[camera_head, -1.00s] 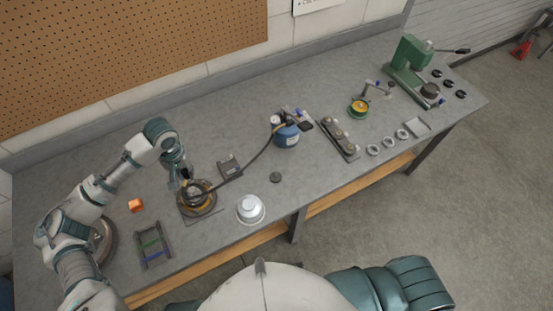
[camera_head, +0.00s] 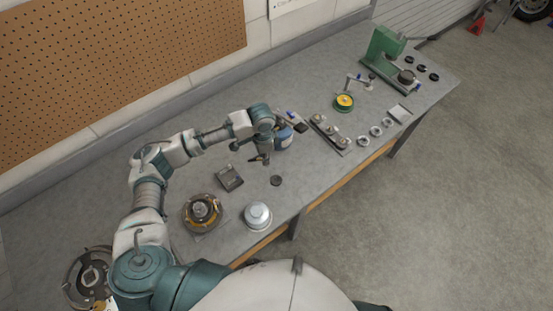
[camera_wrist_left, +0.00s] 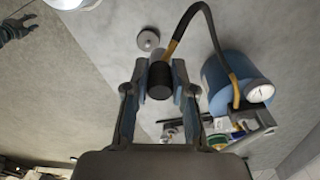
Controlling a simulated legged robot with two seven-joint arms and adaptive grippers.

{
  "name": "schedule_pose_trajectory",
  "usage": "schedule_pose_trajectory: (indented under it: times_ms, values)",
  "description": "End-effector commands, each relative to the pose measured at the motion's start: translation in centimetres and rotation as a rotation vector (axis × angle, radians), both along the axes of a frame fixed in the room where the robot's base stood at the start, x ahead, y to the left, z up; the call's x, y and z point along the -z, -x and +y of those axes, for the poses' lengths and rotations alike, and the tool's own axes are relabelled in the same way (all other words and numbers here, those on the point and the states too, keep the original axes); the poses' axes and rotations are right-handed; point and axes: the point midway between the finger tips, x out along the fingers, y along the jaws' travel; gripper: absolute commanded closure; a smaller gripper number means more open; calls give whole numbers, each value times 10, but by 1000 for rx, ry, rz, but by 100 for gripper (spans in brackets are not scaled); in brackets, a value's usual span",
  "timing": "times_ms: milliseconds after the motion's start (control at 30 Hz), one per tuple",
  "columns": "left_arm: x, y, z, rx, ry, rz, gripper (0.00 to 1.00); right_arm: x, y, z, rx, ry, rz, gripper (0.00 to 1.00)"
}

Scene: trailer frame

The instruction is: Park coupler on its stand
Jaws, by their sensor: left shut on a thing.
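The coupler (camera_wrist_left: 160,78) is a dark cylinder with a brass-coloured hose end. My left gripper (camera_head: 262,158) is shut on it, and in the left wrist view it sits between the two fingertips (camera_wrist_left: 160,90). A black hose arches from it to the blue tank (camera_wrist_left: 232,80) with a gauge. In the head view my left gripper is above the bench, just left of the tank (camera_head: 285,139), partly hiding it. A dark grey block (camera_head: 229,178) lies left of the gripper; I cannot tell if it is the stand. My right gripper (camera_wrist_left: 15,28) seems to show small in the wrist view.
A round brass-and-dark fixture (camera_head: 203,212) on a plate, a silver dome (camera_head: 257,216) and a black disc (camera_head: 276,181) are near the front edge. Right of the tank are a rail of round parts (camera_head: 328,132), several rings (camera_head: 376,131) and a green press (camera_head: 383,58).

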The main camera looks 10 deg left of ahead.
Motion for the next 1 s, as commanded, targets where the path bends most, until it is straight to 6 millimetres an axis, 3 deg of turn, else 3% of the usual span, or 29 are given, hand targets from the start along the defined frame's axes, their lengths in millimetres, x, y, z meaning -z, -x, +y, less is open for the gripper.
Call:
schedule_pose_trajectory:
  times_ms: [200, 433, 667, 1000]
  values:
    - [16, -2, -19, 668, 3, -13, 100, -25, -12, -9, -3, 11, -18, 59]
    - [32, -1, -25, 1154, 5, -27, 100, -37, -14, -21, -3, 24, -20, 59]
    - [41, -1, -25, 1305, 6, -34, 100, -36, -10, -22, -4, 26, -15, 59]
    - [66, -1, -30, 1306, 1, -30, 100, -5, -7, -1, -2, 1, -9, 59]
